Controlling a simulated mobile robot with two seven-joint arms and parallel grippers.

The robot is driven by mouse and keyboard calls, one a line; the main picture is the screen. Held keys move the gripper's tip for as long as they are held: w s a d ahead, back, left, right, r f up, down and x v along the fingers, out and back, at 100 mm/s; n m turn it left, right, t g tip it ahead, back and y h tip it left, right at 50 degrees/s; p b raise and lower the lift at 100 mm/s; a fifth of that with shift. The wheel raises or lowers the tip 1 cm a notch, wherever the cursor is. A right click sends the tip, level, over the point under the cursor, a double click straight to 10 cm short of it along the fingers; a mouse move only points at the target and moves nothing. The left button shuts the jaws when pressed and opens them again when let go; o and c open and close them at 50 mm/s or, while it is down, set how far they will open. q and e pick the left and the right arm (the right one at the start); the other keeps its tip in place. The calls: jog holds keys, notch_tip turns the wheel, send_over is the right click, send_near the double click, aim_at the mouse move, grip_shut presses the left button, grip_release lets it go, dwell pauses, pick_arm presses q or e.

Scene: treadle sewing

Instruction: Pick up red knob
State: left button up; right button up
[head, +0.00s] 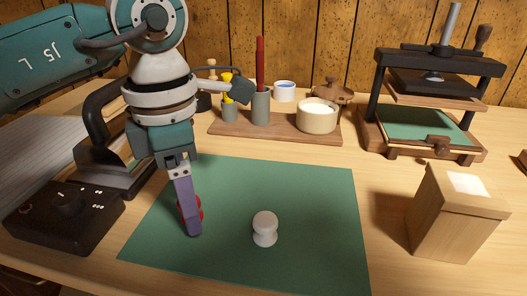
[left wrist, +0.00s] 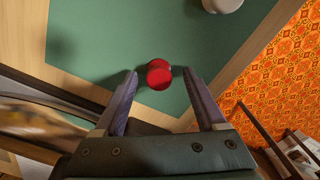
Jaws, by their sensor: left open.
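The red knob (left wrist: 159,74) stands on the green mat (head: 315,190), on the mat's left part in the head view. In the head view the red knob (head: 198,205) is mostly hidden behind my left gripper (head: 192,230), with red edges showing on both sides. In the left wrist view my left gripper (left wrist: 158,74) is open, one finger on each side of the knob near the fingertips. I cannot tell whether either finger touches it. My right gripper is in neither view.
A white knob (head: 265,228) stands on the mat to the right. A black box (head: 65,215) sits left of the mat. A wooden box (head: 455,220) and a press (head: 425,100) are at right. A wooden tray (head: 285,133) with pots is behind.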

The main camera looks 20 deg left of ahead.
pick_arm(q)
jog(key=shift+f, duration=0.4)
jog(key=shift+c, duration=0.2)
grip_shut()
